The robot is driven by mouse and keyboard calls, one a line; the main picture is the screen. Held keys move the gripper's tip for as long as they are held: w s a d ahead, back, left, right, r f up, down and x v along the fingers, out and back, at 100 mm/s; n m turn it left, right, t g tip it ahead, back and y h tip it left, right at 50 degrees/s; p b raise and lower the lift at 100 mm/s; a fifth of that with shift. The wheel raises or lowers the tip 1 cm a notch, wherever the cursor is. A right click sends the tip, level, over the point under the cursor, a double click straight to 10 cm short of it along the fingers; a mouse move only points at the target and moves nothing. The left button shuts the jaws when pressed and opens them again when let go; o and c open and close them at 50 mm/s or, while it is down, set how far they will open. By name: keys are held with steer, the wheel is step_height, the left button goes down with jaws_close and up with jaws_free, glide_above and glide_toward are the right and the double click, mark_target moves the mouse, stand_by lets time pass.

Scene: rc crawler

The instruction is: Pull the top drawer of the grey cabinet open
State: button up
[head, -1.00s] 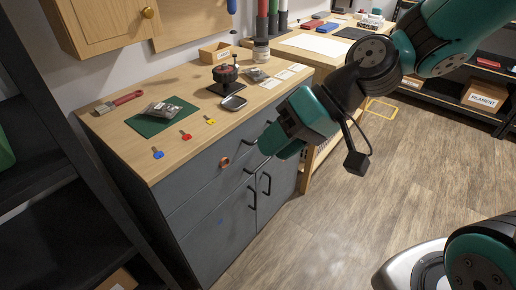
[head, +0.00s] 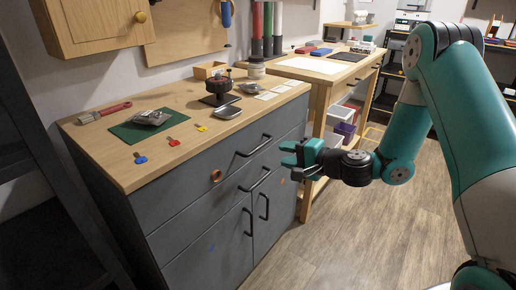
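The grey cabinet (head: 180,215) stands at the left under a wooden worktop. Its top drawer (head: 185,185) is flush with the front and has a black bar handle (head: 254,146). A second black bar handle (head: 256,180) sits on the drawer below. My gripper (head: 285,154) is in front of the cabinet's right part, to the right of the top handle and apart from it in the picture. Its fingers point left toward the cabinet, with a gap between them and nothing held.
Two door handles (head: 248,222) hang lower on the cabinet. The worktop (head: 100,160) carries a green mat, a brush, coloured keys and a black vise-like device (head: 219,92). A wooden workbench (head: 320,92) stands behind at the right. The wooden floor (head: 330,240) in front is clear.

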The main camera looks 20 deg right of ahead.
mark_target(258, 148)
steer(key=x, duration=1)
steer(key=shift+w+a+p, duration=0.15)
steer(key=shift+p, duration=0.2)
jaws_close()
